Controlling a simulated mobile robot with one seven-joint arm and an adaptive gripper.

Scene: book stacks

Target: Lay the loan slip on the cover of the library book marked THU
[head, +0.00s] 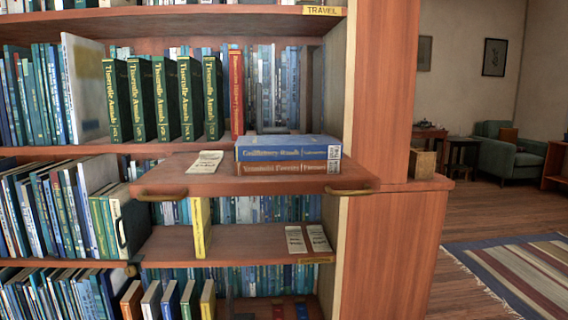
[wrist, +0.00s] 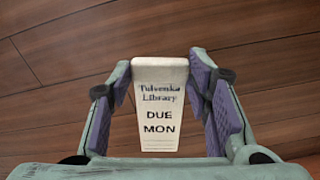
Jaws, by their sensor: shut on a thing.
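In the wrist view my gripper (wrist: 160,78) is shut on a pale loan slip (wrist: 160,105) printed "Tulvenka Library DUE MON". The slip sits between the purple finger pads, over wooden floor boards. The gripper does not show in the head view. There, a blue book (head: 285,154) lies flat on a red-brown book (head: 285,169) on the pull-out shelf (head: 190,182). A white tag (head: 334,153) is on the blue book's spine end. Another slip (head: 205,162) lies on the shelf left of the stack. I cannot read THU on any book.
Two pale slips (head: 307,239) lie on the lower shelf (head: 235,243), right of an upright yellow book (head: 201,227). Upright green books (head: 160,98) and a red book (head: 236,93) stand behind the pull-out shelf. Open floor (head: 470,210) lies right of the bookcase.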

